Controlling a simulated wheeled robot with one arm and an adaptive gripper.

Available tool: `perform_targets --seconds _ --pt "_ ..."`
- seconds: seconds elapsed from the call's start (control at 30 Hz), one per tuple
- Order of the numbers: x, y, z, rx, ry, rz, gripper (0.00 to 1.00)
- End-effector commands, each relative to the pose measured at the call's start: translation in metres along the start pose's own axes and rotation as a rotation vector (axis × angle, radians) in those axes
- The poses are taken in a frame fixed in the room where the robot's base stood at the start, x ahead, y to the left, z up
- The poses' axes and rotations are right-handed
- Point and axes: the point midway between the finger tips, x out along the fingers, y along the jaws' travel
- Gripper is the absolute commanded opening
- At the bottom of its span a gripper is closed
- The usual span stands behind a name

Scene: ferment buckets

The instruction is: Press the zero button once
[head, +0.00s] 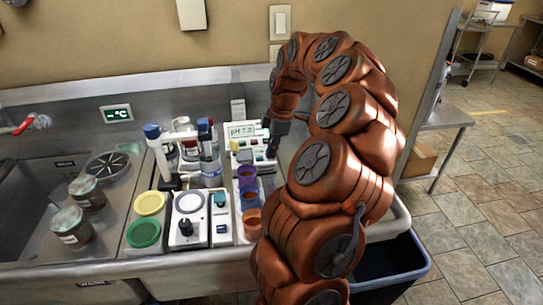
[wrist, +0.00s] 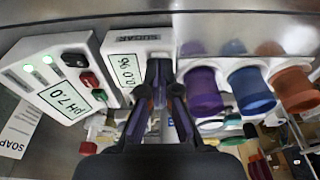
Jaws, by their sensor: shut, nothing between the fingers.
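My gripper (wrist: 160,70) is shut and empty. No button is legibly marked zero, and the fingers hide part of the sugar meter. In the head view my gripper (head: 272,140) points down just right of the pH display (head: 241,130).
Purple (head: 247,175), blue (head: 249,196) and orange (head: 252,222) cups stand in a column close to my gripper. A white device with a round plate (head: 190,203), yellow (head: 149,203) and green (head: 144,233) lids, and bottles crowd the counter. Jars (head: 72,227) stand in the sink.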

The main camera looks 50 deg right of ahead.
Motion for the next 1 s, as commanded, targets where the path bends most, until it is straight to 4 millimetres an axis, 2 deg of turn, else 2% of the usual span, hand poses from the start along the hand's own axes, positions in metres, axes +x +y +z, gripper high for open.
perform_targets --seconds 0.17,1.0 --pt "-0.005 0.000 -0.001 0.000 0.000 0.000 0.00" --pt "-0.057 0.000 -0.012 0.000 0.000 0.000 0.00"
